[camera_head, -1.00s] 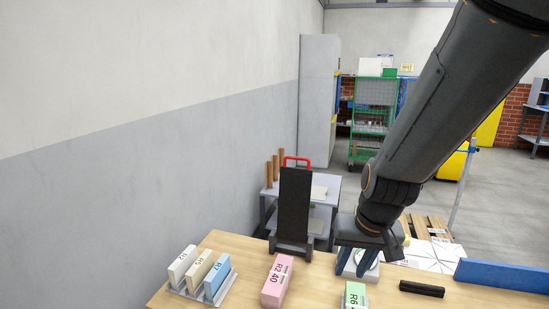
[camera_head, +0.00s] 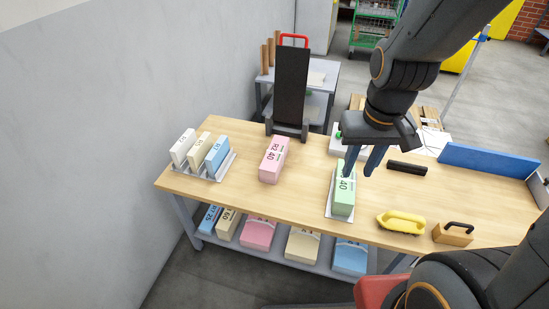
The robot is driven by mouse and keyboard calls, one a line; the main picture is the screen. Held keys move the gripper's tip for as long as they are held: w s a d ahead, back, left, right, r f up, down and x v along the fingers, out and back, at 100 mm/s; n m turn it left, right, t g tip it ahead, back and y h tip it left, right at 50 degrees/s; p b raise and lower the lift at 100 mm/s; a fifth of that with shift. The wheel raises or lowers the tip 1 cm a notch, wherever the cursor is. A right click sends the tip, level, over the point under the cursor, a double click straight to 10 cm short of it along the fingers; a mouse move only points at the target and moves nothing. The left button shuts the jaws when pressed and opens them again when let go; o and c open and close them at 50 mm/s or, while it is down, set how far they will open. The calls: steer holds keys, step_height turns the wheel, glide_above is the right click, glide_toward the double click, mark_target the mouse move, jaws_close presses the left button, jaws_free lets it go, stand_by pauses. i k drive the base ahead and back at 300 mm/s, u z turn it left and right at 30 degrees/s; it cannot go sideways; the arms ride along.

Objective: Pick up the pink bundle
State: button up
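The pink bundle (camera_head: 273,160), marked "R2 40", lies on the wooden table (camera_head: 300,185) left of its middle. Nothing touches its top. My gripper (camera_head: 362,169) points down to the right of it, over or just behind the green bundle (camera_head: 343,190). Its two blue fingers are apart, with nothing visible between them. The green bundle, marked "40", sits on a grey holder. A second pink bundle (camera_head: 257,233) lies on the shelf below the table.
A rack with white, cream and blue bundles (camera_head: 217,156) stands at the table's left. A black upright stand (camera_head: 291,87) is behind the pink bundle. A black bar (camera_head: 407,168), a yellow-handled tool (camera_head: 401,221), a wooden block (camera_head: 453,234) and a blue rail (camera_head: 488,161) occupy the right.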

mark_target(272, 165)
steer(key=z, duration=2.9)
steer(key=k, duration=1.1)
steer(key=u, duration=1.85)
steer(key=i, duration=0.5)
steer(key=z, duration=0.05)
